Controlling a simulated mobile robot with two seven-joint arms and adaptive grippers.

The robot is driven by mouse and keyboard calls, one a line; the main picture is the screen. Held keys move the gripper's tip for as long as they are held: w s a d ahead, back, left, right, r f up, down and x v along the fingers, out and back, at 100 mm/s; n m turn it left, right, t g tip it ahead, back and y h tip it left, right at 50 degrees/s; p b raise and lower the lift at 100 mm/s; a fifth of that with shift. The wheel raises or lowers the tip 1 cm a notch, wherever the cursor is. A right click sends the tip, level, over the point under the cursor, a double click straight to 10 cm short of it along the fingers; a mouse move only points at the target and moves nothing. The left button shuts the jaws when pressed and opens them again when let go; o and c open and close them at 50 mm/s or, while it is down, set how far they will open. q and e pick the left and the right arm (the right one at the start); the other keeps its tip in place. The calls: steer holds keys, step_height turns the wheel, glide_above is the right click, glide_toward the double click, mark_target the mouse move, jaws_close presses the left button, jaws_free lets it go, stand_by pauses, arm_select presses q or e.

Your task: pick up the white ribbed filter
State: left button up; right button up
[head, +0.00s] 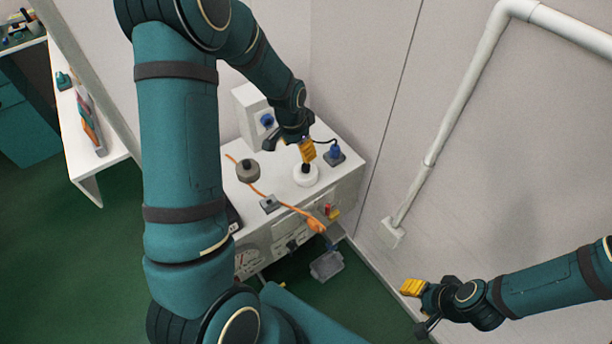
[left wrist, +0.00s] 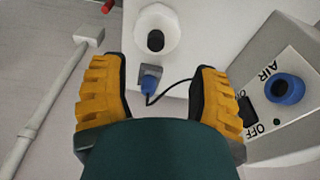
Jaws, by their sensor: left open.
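The white ribbed filter (head: 306,180), a round white piece with a dark centre, stands on the white bench top. It also shows in the left wrist view (left wrist: 142,38), just beyond the fingertips. My left gripper (head: 297,148) is open, its yellow ribbed fingers well apart in the left wrist view (left wrist: 160,75). Nothing is between them, and the filter is apart from both. In the head view one yellow finger shows just above the filter. My right gripper (head: 418,305) is off to the right, away from the bench; its finger gap is unclear.
A blue plug-like fitting (head: 335,153) with a black cable is close behind the filter. A grey-brown round part (head: 248,170) and an orange cord (head: 275,198) lie to its left. A grey box marked AIR (left wrist: 285,85) stands close beside my left fingers. A wall is at right.

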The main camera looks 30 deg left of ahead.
mark_target(306, 166)
arm_select(q)
step_height(306, 166, down, 4)
steer(key=shift+w+d+r+b, duration=0.1)
steer(key=shift+w+b, duration=0.05)
steer(key=shift+b, duration=0.2)
steer(key=f, duration=0.1)
steer(key=w+f+b, duration=0.1)
steer(key=f, duration=0.1)
steer(key=d+f, duration=0.1)
steer(key=f, duration=0.1)
steer(key=shift+w+f+b, duration=0.2)
steer(key=shift+w+b, duration=0.05)
steer(key=shift+b, duration=0.05)
jaws_close()
